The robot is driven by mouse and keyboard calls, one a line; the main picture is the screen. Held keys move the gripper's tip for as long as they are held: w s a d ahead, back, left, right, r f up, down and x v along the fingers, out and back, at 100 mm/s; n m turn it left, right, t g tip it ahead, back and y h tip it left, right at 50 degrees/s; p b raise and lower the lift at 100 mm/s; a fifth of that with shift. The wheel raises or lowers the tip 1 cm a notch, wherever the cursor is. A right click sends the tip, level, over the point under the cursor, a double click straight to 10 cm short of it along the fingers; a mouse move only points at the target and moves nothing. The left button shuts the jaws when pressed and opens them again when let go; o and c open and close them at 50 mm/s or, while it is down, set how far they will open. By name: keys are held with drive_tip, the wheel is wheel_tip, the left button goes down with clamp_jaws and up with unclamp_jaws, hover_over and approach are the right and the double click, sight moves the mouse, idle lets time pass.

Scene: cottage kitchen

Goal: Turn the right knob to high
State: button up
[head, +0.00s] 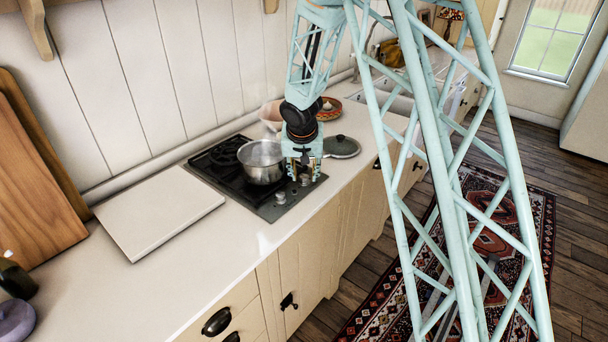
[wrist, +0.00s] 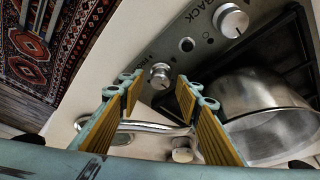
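The hob (head: 228,187) has two silver knobs on its front strip. The right knob (head: 305,180) is just under my gripper (head: 303,170), partly hidden by it. In the wrist view the right knob (wrist: 160,75) shows in the gap between the fingertips of my gripper (wrist: 160,88). My fingers are open, yellow-padded and apart from each other; I see no contact with the knob. The left knob (head: 280,198) is clear of the gripper, and also shows in the wrist view (wrist: 232,20). The knob's exact setting is too small to read.
A steel pot (head: 262,163) stands on the hob, close beside my gripper. A white board (head: 160,212) lies left of the hob. The front counter is clear.

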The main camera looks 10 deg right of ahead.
drive_tip(key=c, duration=0.9)
drive_tip(key=shift+o, duration=0.2)
drive_tip(key=shift+s+n+y+p, duration=0.1)
drive_tip(key=shift+n+y+p, duration=0.4)
drive_tip(key=shift+n+p, duration=1.85)
drive_tip(key=y+p, duration=0.1)
drive_tip(key=p, duration=1.1)
drive_tip(key=shift+d+r+n, duration=0.15)
drive_tip(key=shift+n, duration=0.2)
drive_tip(key=shift+n+p, duration=0.3)
drive_tip(key=shift+p, duration=1)
drive_tip(key=o, duration=0.9)
drive_tip(key=shift+c, duration=0.2)
